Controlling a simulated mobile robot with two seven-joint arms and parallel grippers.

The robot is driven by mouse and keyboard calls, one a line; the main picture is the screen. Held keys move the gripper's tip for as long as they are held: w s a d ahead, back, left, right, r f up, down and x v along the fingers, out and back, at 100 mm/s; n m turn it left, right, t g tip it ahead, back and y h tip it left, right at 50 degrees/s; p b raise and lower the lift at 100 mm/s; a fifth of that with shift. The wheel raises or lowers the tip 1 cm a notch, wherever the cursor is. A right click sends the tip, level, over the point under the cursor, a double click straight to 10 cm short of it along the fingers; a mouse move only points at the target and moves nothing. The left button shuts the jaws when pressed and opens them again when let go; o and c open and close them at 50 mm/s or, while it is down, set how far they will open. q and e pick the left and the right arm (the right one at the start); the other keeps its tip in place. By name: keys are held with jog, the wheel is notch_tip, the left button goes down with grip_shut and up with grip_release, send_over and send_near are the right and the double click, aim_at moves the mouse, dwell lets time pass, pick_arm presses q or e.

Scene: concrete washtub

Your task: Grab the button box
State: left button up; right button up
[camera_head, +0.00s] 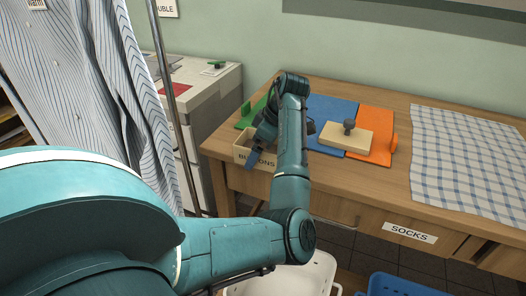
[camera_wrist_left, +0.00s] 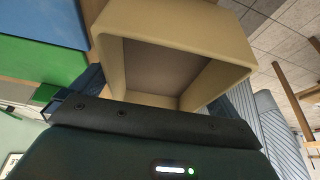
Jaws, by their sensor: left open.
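The button box (camera_head: 240,153) is a small tan, open-topped box with a partly covered label. It sits at the left front corner of the wooden table. In the left wrist view the box (camera_wrist_left: 178,20) is close and large, tilted in the picture, and its inside looks empty. My left gripper (camera_head: 258,150) is at the box, with a dark blue finger in front of its labelled face. The gripper is open; my wrist body hides the near edge of the box, and I cannot tell whether the fingers touch it. My right gripper is in neither view.
Green, blue (camera_head: 335,109) and orange (camera_head: 374,122) panels lie behind and right of the box. A wooden block with a dark knob (camera_head: 345,138) rests on them. A checked cloth (camera_head: 465,160) covers the table's right. A white basket (camera_head: 290,278) and blue basket (camera_head: 395,285) stand below.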

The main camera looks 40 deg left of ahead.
pick_arm(q)
jog(key=shift+f, duration=0.15)
dwell(0.3)
jog(key=c, duration=0.9)
